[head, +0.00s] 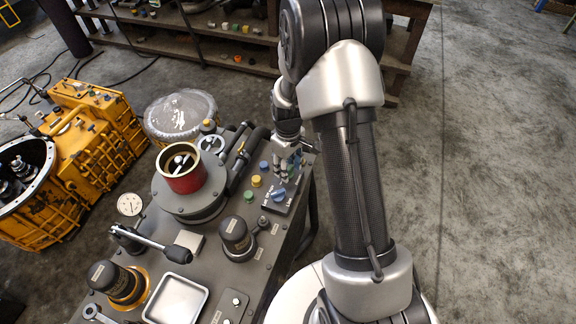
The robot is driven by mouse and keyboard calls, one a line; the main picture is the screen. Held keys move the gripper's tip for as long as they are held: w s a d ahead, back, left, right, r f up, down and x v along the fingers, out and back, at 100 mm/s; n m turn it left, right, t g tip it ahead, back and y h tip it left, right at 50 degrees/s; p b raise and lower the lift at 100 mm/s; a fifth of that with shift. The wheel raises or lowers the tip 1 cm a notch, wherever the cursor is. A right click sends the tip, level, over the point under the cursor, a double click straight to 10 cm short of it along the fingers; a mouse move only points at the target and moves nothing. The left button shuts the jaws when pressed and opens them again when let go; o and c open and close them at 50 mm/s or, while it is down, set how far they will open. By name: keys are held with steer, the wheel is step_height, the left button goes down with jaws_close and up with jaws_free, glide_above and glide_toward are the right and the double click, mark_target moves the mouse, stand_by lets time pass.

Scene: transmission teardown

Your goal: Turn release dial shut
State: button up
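A blue dial knob (278,196) sits on a dark plate with small white lettering, near the right edge of the grey bench panel (252,224). It looks like the release dial, but its lettering is too small to read surely. My gripper (287,176) points down just beyond and above the knob. Its fingers overlap the plate's far end in this view. I cannot tell whether they touch anything or how far apart they are.
Yellow, blue and green buttons (256,181) line the panel left of the dial. A red cylinder (181,172), a black-capped knob (237,236), a lever (158,246) and a white-rimmed tray (176,299) occupy the bench. Yellow gearbox housings (95,150) stand left. Open concrete floor (500,180) lies right.

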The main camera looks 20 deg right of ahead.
steer(key=c, duration=0.5)
steer(key=shift+m, duration=0.3)
steer(key=m, duration=0.9)
steer(key=shift+m, duration=2.1)
steer(key=o, duration=1)
